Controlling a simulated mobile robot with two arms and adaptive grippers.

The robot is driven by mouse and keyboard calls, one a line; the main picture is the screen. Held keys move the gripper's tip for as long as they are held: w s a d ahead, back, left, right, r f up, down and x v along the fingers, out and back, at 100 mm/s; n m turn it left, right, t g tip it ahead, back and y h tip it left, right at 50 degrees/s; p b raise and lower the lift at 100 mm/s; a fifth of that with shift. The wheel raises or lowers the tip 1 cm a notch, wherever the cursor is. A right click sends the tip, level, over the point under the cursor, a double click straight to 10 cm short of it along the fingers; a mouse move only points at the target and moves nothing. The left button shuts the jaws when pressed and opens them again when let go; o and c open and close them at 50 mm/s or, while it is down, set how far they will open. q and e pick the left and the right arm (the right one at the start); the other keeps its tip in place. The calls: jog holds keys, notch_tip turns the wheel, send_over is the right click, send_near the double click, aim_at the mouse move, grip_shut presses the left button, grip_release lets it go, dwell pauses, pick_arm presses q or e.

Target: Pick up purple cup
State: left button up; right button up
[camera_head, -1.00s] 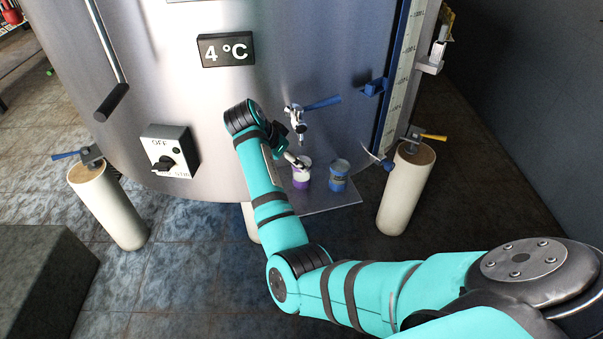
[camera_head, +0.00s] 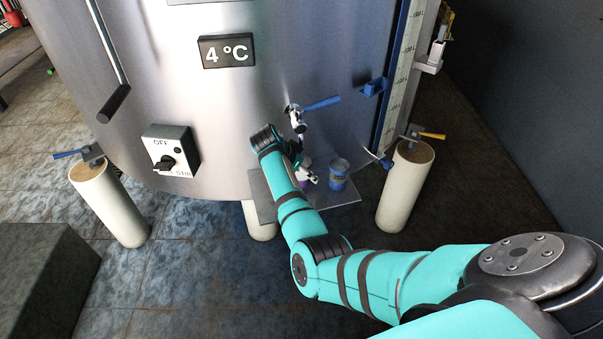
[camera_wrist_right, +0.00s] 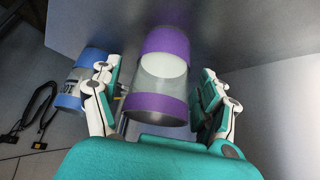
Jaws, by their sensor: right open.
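The purple cup (camera_wrist_right: 160,103) has purple bands at both ends and a clear middle with white contents. In the right wrist view it lies between the two open fingers of my right gripper (camera_wrist_right: 158,108), with a gap on each side. In the head view, only a bit of the purple cup (camera_head: 304,184) shows behind my right gripper (camera_head: 305,172), on a small metal shelf (camera_head: 337,196) at the tank's front. My left gripper is not in view.
A blue cup (camera_head: 339,175) stands close to the right of the purple cup; it also shows in the right wrist view (camera_wrist_right: 75,90). A tap with a blue handle (camera_head: 321,103) sits above. The tank wall (camera_head: 230,110) is behind. Pale legs (camera_head: 405,190) stand at the sides.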

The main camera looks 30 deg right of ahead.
jog(key=c, duration=1.3)
jog(key=shift+r, duration=0.1)
